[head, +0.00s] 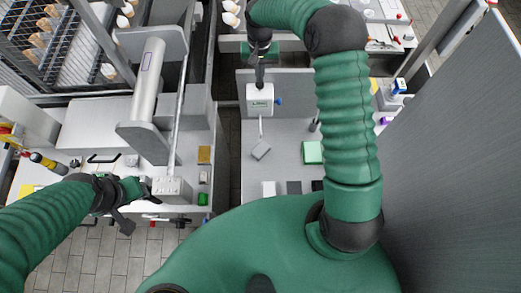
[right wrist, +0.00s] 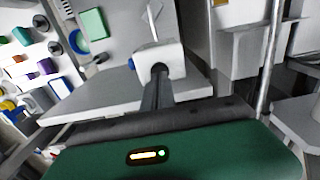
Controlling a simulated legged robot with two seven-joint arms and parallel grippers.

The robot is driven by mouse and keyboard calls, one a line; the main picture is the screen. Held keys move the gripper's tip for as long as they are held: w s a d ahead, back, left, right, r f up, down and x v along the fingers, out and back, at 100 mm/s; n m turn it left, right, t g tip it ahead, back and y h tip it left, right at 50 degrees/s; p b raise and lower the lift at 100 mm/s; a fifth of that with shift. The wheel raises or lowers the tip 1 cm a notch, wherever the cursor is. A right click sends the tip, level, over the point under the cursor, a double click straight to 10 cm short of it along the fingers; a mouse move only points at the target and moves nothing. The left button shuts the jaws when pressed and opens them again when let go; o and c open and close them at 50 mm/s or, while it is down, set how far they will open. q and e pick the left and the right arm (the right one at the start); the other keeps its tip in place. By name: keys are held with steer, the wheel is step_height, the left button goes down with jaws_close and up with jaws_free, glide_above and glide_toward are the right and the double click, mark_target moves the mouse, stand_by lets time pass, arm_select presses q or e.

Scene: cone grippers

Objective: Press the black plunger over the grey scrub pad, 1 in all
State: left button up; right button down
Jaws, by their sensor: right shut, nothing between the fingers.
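A white dispenser box (head: 260,97) with a printed label and a blue knob stands at the back of the right-hand bench. A thin grey spout runs down from it to a tilted grey scrub pad (head: 261,150) on the bench. My right gripper (head: 260,80) is shut and empty, its fingers pointing down at the top of the box. In the right wrist view, the black plunger (right wrist: 160,68) shows on the white box at the tips of my right gripper (right wrist: 156,88); I cannot tell whether they touch. My left gripper (head: 137,208) is open and empty near a metal block on the left-hand bench.
A green block (head: 312,152), a white pad (head: 268,188) and a dark grey pad (head: 294,187) lie on the right-hand bench. A grey partition (head: 450,160) walls its right side. A large grey press (head: 150,90) stands on the left. A gap separates the benches.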

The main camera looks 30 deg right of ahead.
steer(key=shift+s+f+b, duration=0.1)
steer(key=shift+f+b, duration=0.65)
steer(key=shift+f, duration=0.7)
steer(key=shift+r, duration=0.1)
steer(key=shift+r+p, duration=1)
steer(key=shift+r, duration=0.4)
step_height(320, 180, up, 6)
steer(key=p, duration=0.4)
steer(key=shift+p, duration=0.3)
